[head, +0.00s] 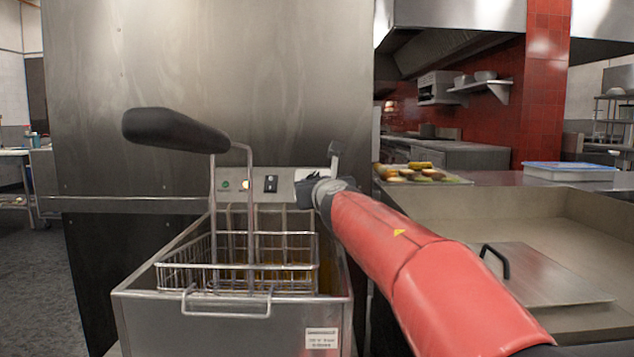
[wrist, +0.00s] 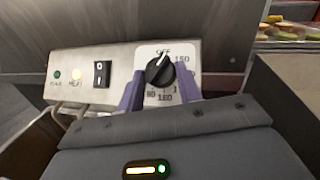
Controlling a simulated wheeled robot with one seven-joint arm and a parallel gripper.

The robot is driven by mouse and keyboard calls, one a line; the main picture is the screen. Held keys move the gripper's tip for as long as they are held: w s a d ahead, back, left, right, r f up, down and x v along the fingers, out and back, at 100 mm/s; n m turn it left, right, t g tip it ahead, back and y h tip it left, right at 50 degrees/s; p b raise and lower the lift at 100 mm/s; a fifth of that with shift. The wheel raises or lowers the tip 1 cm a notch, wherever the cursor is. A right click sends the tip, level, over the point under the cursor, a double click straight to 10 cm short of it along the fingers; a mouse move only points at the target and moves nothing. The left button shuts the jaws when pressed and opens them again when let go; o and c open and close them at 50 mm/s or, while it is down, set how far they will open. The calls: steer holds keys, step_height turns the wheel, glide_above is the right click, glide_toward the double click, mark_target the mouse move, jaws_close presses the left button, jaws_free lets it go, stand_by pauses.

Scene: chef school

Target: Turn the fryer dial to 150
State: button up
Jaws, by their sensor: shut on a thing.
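The fryer dial (wrist: 159,71) is a round black knob on a white plate in the wrist view. Its white mark points up and slightly right, near the word OFF. The figure 150 is printed to the right of the knob, and other figures lie below it. My gripper (wrist: 160,91) has its two purple fingers on either side of the dial, shut on it. In the head view my gripper (head: 312,187) is at the right of the fryer's control panel (head: 231,185) and hides the dial.
The fryer (head: 220,318) holds a wire basket (head: 236,262) with a black handle (head: 173,130) rising at left. The panel has a black switch (wrist: 102,74) and two lamps. A steel wall stands close behind. A food tray (head: 440,180) lies on the counter at right.

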steer(key=shift+a+m+t+h+p, duration=0.2)
steer(key=shift+m+t+h+p, duration=0.1)
steer(key=shift+m+h, duration=1.1)
steer(key=o, duration=1)
steer(key=s, duration=0.2)
steer(key=s+b, duration=0.1)
steer(key=s, duration=0.5)
steer(key=shift+d+f, duration=0.15)
steer(key=shift+d, duration=0.2)
